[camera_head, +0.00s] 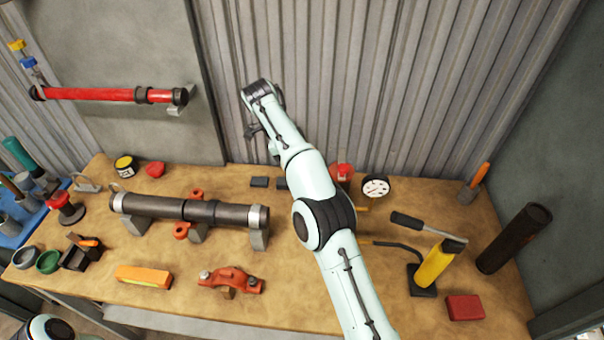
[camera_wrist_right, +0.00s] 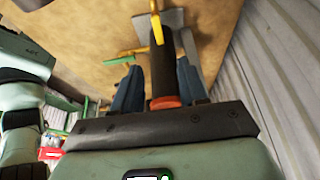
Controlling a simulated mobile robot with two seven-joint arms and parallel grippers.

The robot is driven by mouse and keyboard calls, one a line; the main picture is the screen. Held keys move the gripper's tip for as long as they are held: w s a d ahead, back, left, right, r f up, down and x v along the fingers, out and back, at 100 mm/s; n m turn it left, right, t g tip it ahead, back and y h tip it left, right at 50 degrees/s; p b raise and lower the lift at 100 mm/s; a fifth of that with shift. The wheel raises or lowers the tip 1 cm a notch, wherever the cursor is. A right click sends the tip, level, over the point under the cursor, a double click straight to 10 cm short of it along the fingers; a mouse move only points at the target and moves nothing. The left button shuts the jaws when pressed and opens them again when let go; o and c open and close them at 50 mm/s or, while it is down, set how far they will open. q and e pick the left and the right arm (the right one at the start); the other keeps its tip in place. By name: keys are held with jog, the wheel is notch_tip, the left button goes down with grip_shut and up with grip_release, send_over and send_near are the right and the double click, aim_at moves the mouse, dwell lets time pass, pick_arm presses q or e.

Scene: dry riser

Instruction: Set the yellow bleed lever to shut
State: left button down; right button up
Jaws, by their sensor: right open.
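In the right wrist view, a yellow lever (camera_wrist_right: 157,28) stands out beyond the far end of a dark cylindrical body (camera_wrist_right: 162,70) with an orange-red ring (camera_wrist_right: 165,102) at its near end. A second yellow bar (camera_wrist_right: 125,53) lies crosswise to its left. I cannot tell which is the bleed lever. My right gripper (camera_wrist_right: 158,84) is open, its dark blue fingers on either side of the dark body; contact is unclear. In the head view, yellow pieces (camera_head: 362,209) poke out from behind my right arm, which hides most of this fitting and the gripper. My left gripper is out of view.
On the bench (camera_head: 330,285), a dark pipe (camera_head: 190,209) lies on stands at left. A round gauge (camera_head: 376,187), a yellow cylinder (camera_head: 437,264) and a black tube (camera_head: 515,238) are to the right. A corrugated wall (camera_head: 400,90) stands close behind. A red pipe (camera_head: 95,94) is wall-mounted.

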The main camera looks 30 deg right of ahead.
jog(key=x, duration=1.3)
jog(key=shift+s+f, duration=0.1)
jog(key=shift+s, duration=0.1)
grip_shut()
